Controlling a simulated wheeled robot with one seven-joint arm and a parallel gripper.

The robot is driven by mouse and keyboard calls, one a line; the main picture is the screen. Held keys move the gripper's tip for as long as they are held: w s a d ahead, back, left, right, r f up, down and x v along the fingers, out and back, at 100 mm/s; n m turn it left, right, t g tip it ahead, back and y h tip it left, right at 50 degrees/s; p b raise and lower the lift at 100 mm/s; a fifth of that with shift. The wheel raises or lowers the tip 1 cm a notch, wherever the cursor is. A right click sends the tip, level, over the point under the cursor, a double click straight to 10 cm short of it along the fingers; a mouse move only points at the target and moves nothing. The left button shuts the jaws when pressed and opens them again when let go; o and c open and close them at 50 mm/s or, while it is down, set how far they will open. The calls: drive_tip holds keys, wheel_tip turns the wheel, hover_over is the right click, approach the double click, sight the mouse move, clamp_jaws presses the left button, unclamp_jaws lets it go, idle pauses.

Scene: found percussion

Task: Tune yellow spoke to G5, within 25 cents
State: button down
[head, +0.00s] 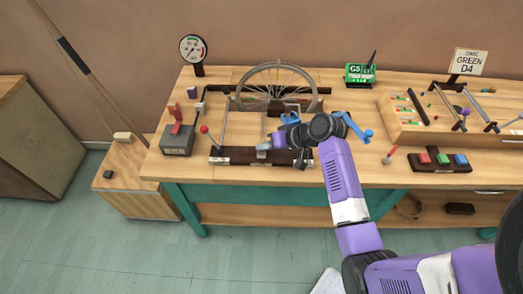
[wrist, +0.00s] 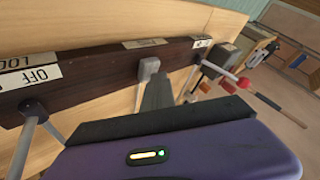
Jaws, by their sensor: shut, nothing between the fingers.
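A spoked wheel (head: 277,88) stands upright in a dark stand at the back of the workbench. I cannot pick out a yellow spoke. A green display box (head: 360,74) at the back reads G5. A round dial gauge (head: 193,48) stands at the back left. My gripper (head: 264,147) is shut and empty, low over the dark front rail (head: 233,160). In the wrist view my shut fingers (wrist: 158,92) point at a small grey block (wrist: 148,67) on the rail (wrist: 90,76); whether they touch it I cannot tell. One rail label reads LOC and OFF, partly cut off.
A grey box with a red lever (head: 177,138) and a red ball knob (head: 204,129) are left of the rail. A wooden tray (head: 402,128), a red-green-blue button block (head: 441,161) and a GREEN D4 sign (head: 470,62) are at right.

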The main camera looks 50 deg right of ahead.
sight(264, 153)
idle(0.4)
drive_tip(key=shift+r+p, duration=0.9)
drive_tip(key=shift+p, duration=0.1)
drive_tip(key=shift+r, duration=0.1)
wheel_tip(264, 153, up, 5)
drive_tip(key=p, duration=0.4)
drive_tip(key=shift+p, duration=0.35)
